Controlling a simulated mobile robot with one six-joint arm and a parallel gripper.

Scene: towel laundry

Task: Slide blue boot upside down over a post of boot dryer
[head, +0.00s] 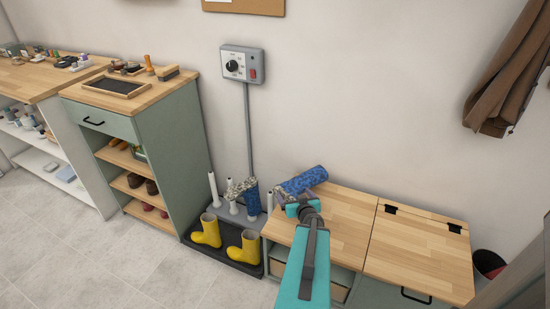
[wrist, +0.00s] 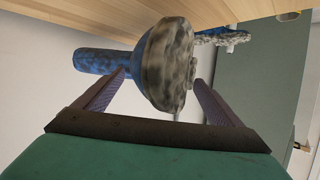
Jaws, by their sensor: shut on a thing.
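A blue patterned boot (head: 303,180) is held sideways, nearly level, in my gripper (head: 300,205), over the left back of the wooden bench top. In the wrist view the blue boot (wrist: 98,62) has its mottled grey foot part toward the camera and its blue shaft pointing left, between the two fingers (wrist: 158,80). The boot dryer (head: 224,212) stands on the floor left of the bench, with bare white posts (head: 213,188) showing. A second blue boot (head: 251,197) sits upside down over one post, its grey foot on top pointing left. My gripper is right of the dryer.
Yellow boots (head: 207,231) stand on a dark tray (head: 226,257) before the dryer. A green cabinet (head: 178,150) rises to the left, the wooden bench (head: 345,225) to the right. A control box (head: 242,64) hangs on the wall, with a conduit running down behind the dryer.

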